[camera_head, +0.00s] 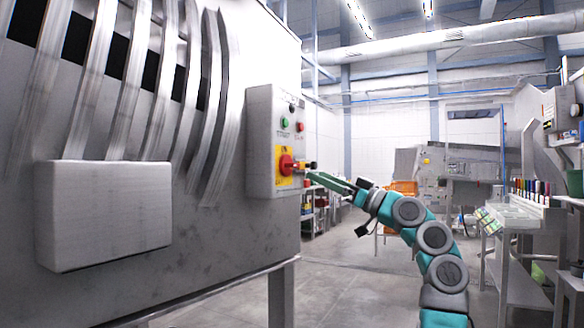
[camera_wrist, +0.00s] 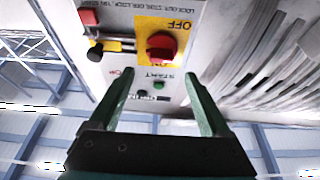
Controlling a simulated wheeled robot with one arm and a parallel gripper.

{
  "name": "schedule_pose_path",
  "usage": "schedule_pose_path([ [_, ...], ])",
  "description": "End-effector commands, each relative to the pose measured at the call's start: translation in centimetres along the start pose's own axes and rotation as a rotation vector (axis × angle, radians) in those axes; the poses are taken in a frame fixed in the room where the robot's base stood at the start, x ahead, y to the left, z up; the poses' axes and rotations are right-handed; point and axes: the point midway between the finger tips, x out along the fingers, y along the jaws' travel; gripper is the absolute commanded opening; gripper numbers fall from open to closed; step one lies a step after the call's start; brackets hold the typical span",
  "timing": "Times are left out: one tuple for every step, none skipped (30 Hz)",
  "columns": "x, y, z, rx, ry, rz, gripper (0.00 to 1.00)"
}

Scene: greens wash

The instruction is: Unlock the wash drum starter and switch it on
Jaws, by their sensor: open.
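The starter box (camera_head: 261,125) is a grey box on the side of the drum housing. Its red rotary switch (camera_head: 286,163) sits on a yellow plate, and the wrist view shows the switch (camera_wrist: 162,47) beside the word OFF. A black-ended pin (camera_wrist: 96,52) with a yellow part sticks out beside the switch, near a red block (camera_wrist: 89,17). A green START button (camera_wrist: 159,85) and a red button (camera_wrist: 128,72) also show. My gripper (camera_head: 316,178) is at the box's right side. In the wrist view my gripper (camera_wrist: 157,80) is open and empty, its green fingers pointing at the box.
The large metal drum housing (camera_head: 120,225) with curved ribs fills the left. A blank grey cover (camera_head: 104,214) juts from it. Clear floor (camera_head: 340,285) lies to the right. A bench with bottles (camera_head: 530,205) stands at far right, and an orange crate (camera_head: 405,188) behind my arm.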

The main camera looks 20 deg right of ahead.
Motion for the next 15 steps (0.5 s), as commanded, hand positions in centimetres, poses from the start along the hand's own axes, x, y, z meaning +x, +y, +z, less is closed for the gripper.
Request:
schedule_pose_path([
  [0.2, -0.1, -0.1, -0.003, 0.001, -0.003, 0.81],
  [0.4, -0.2, -0.1, -0.003, 0.002, -0.004, 0.81],
  [0.9, -0.2, -0.2, -0.003, 0.002, -0.004, 0.81],
  [1.2, -0.2, -0.2, -0.003, 0.002, -0.004, 0.81],
  [1.7, -0.2, -0.3, -0.002, 0.002, -0.005, 0.81],
  [2.4, -0.3, -0.3, -0.002, 0.001, -0.006, 0.81],
  [2.9, -0.4, -0.3, -0.003, 0.000, -0.007, 0.81],
  [3.4, -0.4, -0.3, -0.003, 0.001, -0.007, 0.81],
  [4.0, -0.4, -0.4, -0.004, 0.001, -0.008, 0.81],
  [4.5, -0.4, -0.4, -0.004, 0.001, -0.007, 0.81],
  [4.9, -0.4, -0.3, -0.002, 0.000, -0.006, 0.81],
  [5.5, -0.3, -0.2, -0.002, -0.002, -0.005, 0.81],
  [5.9, -0.2, -0.2, -0.001, -0.001, -0.005, 0.81],
  [6.2, -0.2, -0.2, 0.000, -0.001, -0.005, 0.81],
  [6.6, -0.2, -0.2, 0.001, 0.000, -0.004, 0.81],
])
